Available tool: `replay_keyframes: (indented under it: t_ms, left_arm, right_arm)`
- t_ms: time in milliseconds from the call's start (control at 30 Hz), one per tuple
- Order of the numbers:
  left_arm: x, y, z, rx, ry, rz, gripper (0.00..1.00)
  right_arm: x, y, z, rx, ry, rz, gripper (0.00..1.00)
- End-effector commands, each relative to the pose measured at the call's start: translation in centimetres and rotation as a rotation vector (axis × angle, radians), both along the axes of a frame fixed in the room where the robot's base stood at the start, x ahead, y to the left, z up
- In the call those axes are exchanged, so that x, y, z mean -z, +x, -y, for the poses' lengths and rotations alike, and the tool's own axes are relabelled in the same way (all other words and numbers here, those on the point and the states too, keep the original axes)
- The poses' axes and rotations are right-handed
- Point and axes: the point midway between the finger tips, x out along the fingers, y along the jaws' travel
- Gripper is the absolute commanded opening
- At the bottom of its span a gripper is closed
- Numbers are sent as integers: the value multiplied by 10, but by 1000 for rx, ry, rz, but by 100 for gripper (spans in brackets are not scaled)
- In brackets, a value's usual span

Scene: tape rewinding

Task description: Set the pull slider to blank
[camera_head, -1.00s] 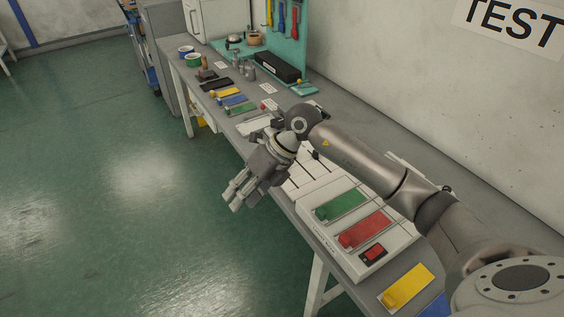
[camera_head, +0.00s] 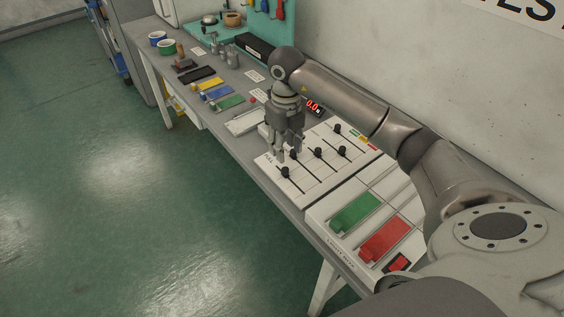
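A white slider panel (camera_head: 315,178) lies on the bench, with several black slider knobs along dark slots. One knob (camera_head: 285,172) is near the front left, others (camera_head: 318,152) are mid-panel, and one (camera_head: 337,129) is at the back. The labels are too small to read, so I cannot tell which is the pull slider. My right gripper (camera_head: 287,153) points down over the panel's left part. Its fingers look apart, close to a knob (camera_head: 294,155); I cannot tell whether they touch it. My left gripper is not in view.
A white box with a green plate (camera_head: 355,213) and a red plate (camera_head: 385,238) sits nearer on the bench. A red digital display (camera_head: 315,106) is behind the gripper. The floor left is clear.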

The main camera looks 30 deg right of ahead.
Motion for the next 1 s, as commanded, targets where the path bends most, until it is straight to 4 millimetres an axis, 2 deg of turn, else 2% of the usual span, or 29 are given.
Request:
replay_keyframes:
  t_ms: [100, 200, 333, 433, 633, 833, 867, 1000]
  left_arm:
    - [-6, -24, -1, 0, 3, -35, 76]
    - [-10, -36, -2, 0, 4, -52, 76]
    - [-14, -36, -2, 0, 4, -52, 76]
    - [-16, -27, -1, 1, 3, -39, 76]
    - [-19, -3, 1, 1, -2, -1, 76]
    - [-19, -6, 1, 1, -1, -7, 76]
    - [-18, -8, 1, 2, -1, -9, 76]
    - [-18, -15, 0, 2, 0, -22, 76]
  right_arm:
    - [23, -1, -1, -1, 3, -5, 39]
    - [42, -1, -1, -1, 4, -5, 39]
    - [63, -1, -1, -2, 3, -2, 39]
    - [75, 0, -1, -1, 3, -1, 39]
    - [85, 0, -1, -3, 1, 2, 39]
    - [85, 0, -1, -3, 2, 2, 39]
    - [85, 0, -1, -3, 2, 2, 38]
    - [85, 0, -1, -3, 2, 1, 20]
